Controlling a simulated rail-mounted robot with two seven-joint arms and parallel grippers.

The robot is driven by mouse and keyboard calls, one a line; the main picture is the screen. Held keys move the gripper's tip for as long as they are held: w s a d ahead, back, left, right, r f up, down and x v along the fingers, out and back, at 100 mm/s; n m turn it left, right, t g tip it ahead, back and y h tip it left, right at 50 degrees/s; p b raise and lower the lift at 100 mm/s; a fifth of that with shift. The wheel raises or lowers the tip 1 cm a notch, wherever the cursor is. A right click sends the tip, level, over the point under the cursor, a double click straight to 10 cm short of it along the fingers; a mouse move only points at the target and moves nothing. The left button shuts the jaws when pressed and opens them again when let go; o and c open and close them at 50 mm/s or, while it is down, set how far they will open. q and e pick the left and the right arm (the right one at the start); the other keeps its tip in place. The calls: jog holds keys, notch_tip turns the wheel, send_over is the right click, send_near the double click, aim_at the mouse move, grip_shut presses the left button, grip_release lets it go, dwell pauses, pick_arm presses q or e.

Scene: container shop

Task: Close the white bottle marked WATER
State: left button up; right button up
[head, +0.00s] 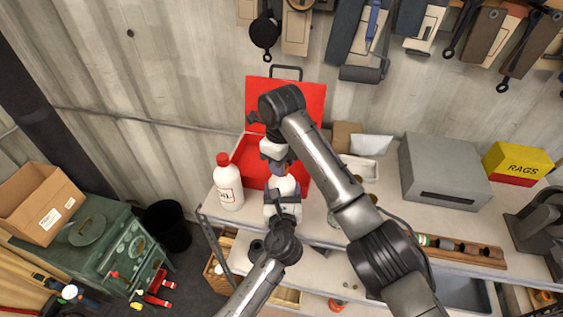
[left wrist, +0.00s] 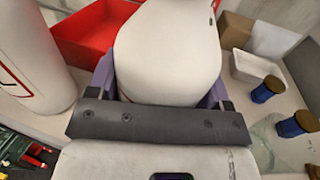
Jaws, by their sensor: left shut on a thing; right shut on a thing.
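A white bottle (head: 287,186) stands upright on the shelf in front of the red box. No WATER lettering shows on the side I see. My left gripper (head: 283,204) is shut around its body. In the left wrist view the white bottle (left wrist: 168,50) fills the space between the purple finger pads. My right gripper (head: 281,166) points down from above and is shut at the bottle's top. The cap is hidden by its fingers, so I cannot tell how it sits on the neck.
Another white bottle (head: 229,185) with a red cap stands close on the left. An open red box (head: 240,150) is behind. A grey box (head: 444,170) and a yellow RAGS box (head: 517,162) are farther right.

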jog(key=o, duration=0.9)
jog(key=shift+r, duration=2.25)
jog(key=shift+c, duration=0.4)
